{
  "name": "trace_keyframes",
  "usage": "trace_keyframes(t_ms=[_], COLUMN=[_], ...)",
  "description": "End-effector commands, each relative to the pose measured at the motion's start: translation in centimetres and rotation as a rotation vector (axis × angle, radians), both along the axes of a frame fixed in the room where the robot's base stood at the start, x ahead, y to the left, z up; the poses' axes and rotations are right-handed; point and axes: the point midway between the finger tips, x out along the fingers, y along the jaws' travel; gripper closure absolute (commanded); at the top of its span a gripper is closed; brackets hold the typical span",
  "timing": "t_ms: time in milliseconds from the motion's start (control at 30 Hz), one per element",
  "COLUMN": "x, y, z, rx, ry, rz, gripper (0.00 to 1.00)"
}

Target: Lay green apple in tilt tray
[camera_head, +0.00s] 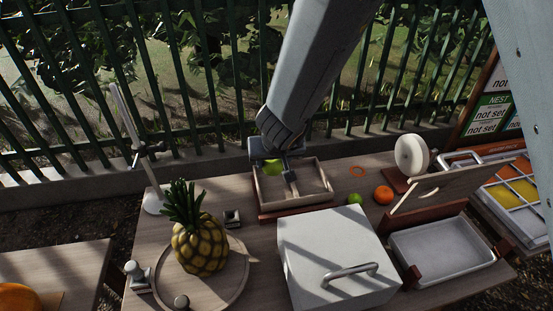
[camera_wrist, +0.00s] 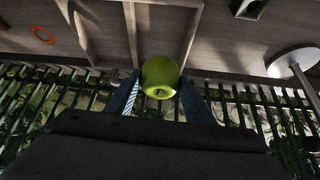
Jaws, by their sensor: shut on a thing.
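My gripper (camera_head: 273,168) is at the wooden two-part tray, which I take for the tilt tray (camera_head: 314,184), on a reddish-brown base at the back of the table. The gripper is shut on the green apple (camera_wrist: 160,77), which sits between its two fingers in the wrist view. In the head view the yellow-green apple (camera_head: 271,166) shows only partly below the wrist, over the tray's left part. The tray's walls (camera_wrist: 131,32) also show in the wrist view, behind the apple. I cannot tell whether the apple touches the tray.
A pineapple (camera_head: 199,249) stands on a round board at left, near a lamp-like stand (camera_head: 153,201). A white box (camera_head: 335,250) stands in front of the tray. A small green fruit (camera_head: 355,199), an orange (camera_head: 383,194) and an orange ring (camera_head: 357,171) lie at right. A fence runs behind.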

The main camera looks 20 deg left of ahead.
Motion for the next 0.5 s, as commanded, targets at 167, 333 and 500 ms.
trace_keyframes(t_ms=[167, 333, 500], x=[0.1, 0.2, 0.2], y=[0.0, 0.0, 0.0], z=[-1.3, -2.6, -4.0], rx=[0.001, 0.001, 0.0], ry=[-0.001, -0.001, 0.0], rz=[0.0, -0.001, 0.0], gripper=[0.79, 0.79, 0.79])
